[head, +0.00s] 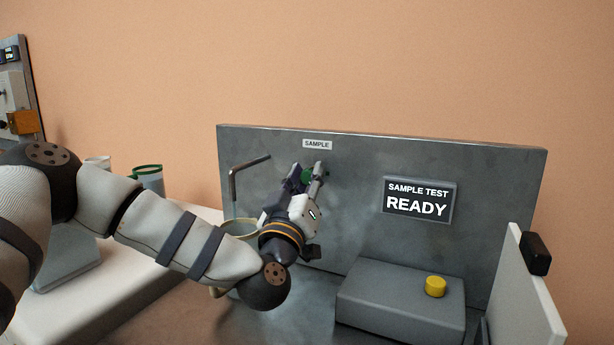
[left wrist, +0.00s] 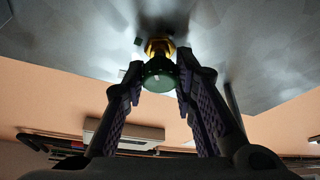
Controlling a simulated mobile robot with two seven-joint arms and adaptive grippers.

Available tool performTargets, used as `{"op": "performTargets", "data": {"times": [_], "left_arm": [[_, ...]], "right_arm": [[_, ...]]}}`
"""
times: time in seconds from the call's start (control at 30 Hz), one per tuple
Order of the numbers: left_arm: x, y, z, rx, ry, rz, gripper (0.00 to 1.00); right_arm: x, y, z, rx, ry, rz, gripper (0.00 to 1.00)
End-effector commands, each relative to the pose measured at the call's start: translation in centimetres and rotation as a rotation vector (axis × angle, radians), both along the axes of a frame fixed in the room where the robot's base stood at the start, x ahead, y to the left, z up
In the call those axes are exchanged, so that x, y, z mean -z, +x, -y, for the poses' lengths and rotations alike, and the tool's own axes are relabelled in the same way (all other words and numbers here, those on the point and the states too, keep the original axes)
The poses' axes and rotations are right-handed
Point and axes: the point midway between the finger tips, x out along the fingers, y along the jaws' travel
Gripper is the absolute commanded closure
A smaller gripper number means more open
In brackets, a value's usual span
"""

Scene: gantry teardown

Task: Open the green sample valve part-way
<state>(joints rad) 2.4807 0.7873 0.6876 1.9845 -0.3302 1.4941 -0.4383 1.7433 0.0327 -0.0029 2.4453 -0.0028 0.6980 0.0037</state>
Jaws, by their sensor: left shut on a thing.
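The green sample valve (head: 307,175) is on the grey upright panel, just below the SAMPLE label (head: 317,144). It is mostly hidden by my left gripper (head: 308,172) in the head view. In the left wrist view the round green knob (left wrist: 159,75) sits on a brass stem (left wrist: 160,46) coming from the panel. The fingers of my left gripper (left wrist: 160,85) are on both sides of the knob, shut on it. A bent metal spout (head: 233,185) comes out of the panel left of the valve. My right gripper is not in view.
A cup (head: 240,228) stands below the spout, partly behind my left arm. A display (head: 419,200) reads SAMPLE TEST READY. A grey box (head: 400,305) with a yellow button (head: 435,286) stands at the lower right. A green-rimmed container (head: 148,179) stands on the white counter at left.

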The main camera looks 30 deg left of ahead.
Motion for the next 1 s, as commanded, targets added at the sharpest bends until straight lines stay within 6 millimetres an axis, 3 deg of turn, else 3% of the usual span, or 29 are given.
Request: {"op": "performTargets", "data": {"times": [0.47, 0.5, 0.57, 0.87, 1.0], "left_arm": [[0.0, 0.0, 0.0, 0.000, -0.012, 0.001, 1.00], [0.0, 0.0, 0.0, 0.000, -0.012, 0.001, 0.66], [0.0, 0.0, 0.0, 0.000, -0.012, 0.001, 0.54], [0.1, -0.1, 0.1, 0.001, -0.012, 0.000, 0.54], [0.9, -2.2, 0.6, 0.004, -0.011, -0.002, 0.54]], "right_arm": [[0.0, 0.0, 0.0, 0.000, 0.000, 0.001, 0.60], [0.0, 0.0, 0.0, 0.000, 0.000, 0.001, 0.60], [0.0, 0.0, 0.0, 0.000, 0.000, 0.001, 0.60], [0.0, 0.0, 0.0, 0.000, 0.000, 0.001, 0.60], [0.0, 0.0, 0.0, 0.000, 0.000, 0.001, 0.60]]}}
